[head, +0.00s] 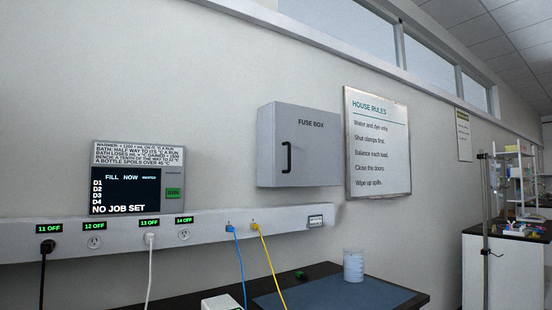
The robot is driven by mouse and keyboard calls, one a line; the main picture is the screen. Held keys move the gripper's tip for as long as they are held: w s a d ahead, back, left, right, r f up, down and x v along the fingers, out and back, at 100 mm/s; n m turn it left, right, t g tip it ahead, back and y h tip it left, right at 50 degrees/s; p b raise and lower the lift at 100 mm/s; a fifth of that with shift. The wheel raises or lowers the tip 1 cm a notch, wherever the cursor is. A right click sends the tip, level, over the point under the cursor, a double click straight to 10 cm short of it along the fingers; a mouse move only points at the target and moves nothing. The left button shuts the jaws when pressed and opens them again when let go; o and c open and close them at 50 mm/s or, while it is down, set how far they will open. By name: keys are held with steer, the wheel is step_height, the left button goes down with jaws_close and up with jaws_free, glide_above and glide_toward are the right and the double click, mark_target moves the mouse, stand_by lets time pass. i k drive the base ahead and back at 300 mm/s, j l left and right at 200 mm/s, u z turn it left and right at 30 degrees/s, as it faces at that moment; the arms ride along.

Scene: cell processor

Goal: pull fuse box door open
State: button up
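The grey fuse box (266,160) hangs on the wall in the middle of the head view, left of a white rules board. Its front door (315,165) carries the label "FUSE BOX" and looks shut. A black bar handle (287,157) stands upright near the door's left edge. My gripper is not in view, and nothing touches the handle.
A socket rail (205,225) with plugged cables runs below the fuse box. A display panel (125,190) is at left and the rules board (376,143) at right. A dark bench (395,293) holds a clear beaker (353,267). Space before the door looks clear.

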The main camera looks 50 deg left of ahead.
mark_target(307, 141)
steer(key=i+u, duration=0.8)
steer(key=i+l+u, duration=0.4)
steer(key=i+u, duration=0.1)
steer(key=u, duration=0.35)
